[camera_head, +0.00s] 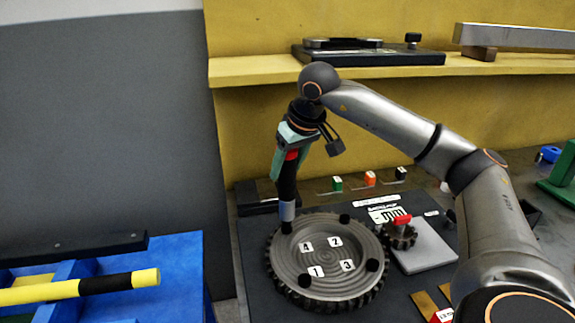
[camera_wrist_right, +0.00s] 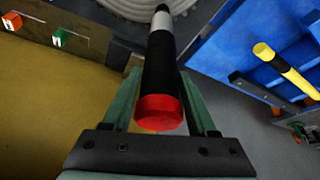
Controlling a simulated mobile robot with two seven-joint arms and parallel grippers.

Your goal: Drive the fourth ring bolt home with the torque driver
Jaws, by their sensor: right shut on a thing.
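The torque driver (camera_head: 287,180) is black with a red cap and a grey lower end. My right gripper (camera_head: 289,153), with green fingers, is shut around its upper body. In the right wrist view the driver (camera_wrist_right: 161,65) points away between the fingers, red cap nearest. The toothed ring (camera_head: 322,290) lies flat, with labels 1 to 4 inside. The driver stands nearly upright, its tip at the bolt (camera_head: 286,228) on the rim nearest label 4; I cannot tell if it is seated. Dark bolts also sit near label 2 (camera_head: 344,218), label 3 (camera_head: 372,265) and label 1 (camera_head: 304,281).
Small green and orange blocks (camera_head: 370,178) stand behind. A blue bench with a yellow-black bar (camera_head: 105,284) is at left. A wooden shelf (camera_head: 255,70) runs above.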

